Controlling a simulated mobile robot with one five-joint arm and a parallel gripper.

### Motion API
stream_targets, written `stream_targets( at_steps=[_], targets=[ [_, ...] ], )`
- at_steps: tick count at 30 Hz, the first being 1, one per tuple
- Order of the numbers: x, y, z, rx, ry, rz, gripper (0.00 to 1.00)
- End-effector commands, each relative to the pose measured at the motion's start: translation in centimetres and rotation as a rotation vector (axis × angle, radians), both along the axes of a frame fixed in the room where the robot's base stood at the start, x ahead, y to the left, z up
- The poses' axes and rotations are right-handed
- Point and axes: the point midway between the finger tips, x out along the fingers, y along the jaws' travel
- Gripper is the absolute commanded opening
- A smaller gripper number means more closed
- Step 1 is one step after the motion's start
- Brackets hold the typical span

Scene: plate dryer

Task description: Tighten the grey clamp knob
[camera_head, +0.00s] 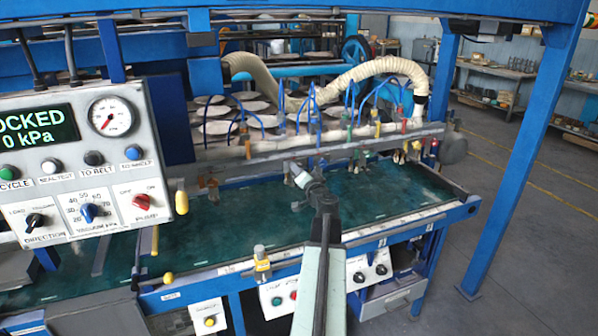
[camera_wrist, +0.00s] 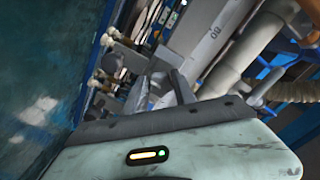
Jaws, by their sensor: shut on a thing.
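My gripper (camera_head: 298,172) reaches over the green bed to the front of the grey rail, about mid-length. In the wrist view its dark fingers (camera_wrist: 166,92) point away from the camera and are closed on a small grey part. I take this part as the grey clamp knob (camera_wrist: 161,80). The fingers cover most of it, so its turn and seating cannot be told. In the head view my gripper hides it.
The grey rail (camera_head: 352,143) carries several coloured knobs and blue hoses close to my gripper. A control panel (camera_head: 85,165) stands at the left. A yellow-banded post (camera_head: 262,265) rises at the front edge. The green bed (camera_head: 235,222) is mostly clear.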

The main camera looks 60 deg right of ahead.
Motion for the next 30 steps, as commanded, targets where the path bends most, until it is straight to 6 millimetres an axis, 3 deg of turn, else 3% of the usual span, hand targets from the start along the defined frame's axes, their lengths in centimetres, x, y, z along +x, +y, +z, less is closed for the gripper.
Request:
stream_targets(
  at_steps=[30],
  targets=[
    [-0.06,0.14,0.26,0.773,-0.569,-0.003,0.0]
  ],
)
